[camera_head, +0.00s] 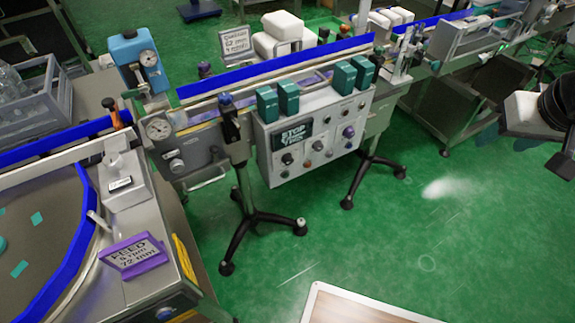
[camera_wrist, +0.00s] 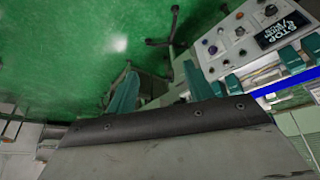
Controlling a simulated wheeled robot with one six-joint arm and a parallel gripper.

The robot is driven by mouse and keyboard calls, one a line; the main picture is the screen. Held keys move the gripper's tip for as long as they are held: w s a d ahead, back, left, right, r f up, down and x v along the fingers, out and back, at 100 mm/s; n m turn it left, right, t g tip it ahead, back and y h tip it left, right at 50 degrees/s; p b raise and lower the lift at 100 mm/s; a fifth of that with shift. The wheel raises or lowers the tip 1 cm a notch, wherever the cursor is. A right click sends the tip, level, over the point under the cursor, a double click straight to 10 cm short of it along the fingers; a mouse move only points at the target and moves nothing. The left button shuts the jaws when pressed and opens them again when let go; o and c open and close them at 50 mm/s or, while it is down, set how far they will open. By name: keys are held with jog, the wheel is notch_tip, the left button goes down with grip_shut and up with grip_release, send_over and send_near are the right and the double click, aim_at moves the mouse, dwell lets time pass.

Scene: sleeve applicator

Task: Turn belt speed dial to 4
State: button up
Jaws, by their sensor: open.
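The grey control panel (camera_head: 318,125) stands on the conveyor's front side in the middle of the head view. Its face has several knobs, including a dark one (camera_head: 287,159) at the left and a purple one (camera_head: 348,132) at the right. Their markings are too small to read, so I cannot tell which is the belt speed dial. In the wrist view the panel (camera_wrist: 225,50) shows turned at the upper right, with a black STOP sign (camera_wrist: 283,30). My gripper (camera_wrist: 161,88) is open and empty, its two teal fingers apart from the panel.
Teal blocks (camera_head: 289,97) line the panel's top. Black-footed stands (camera_head: 262,218) reach onto the green floor in front. A purple FEED sign (camera_head: 135,254) stands on the left table. A pale board (camera_head: 360,305) lies at the bottom edge. The floor (camera_head: 400,230) right of the panel is clear.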

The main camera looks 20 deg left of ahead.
jog(key=w+a+f+n+t+y, duration=0.2)
jog(key=w+a+f+t+y, duration=0.1)
jog(key=w+a+f, duration=0.7)
jog(key=w+a+f+n+t+y, duration=0.25)
jog(key=w+a+f, duration=0.45)
jog(key=a, duration=0.5)
jog(key=n+t+y, duration=0.2)
jog(key=n+y, duration=0.2)
jog(key=y, duration=0.4)
send_near(290, 162)
jog(key=x, duration=0.8)
jog(key=shift+w+a, duration=0.25)
jog(key=shift+a, duration=0.05)
jog(key=c, duration=1)
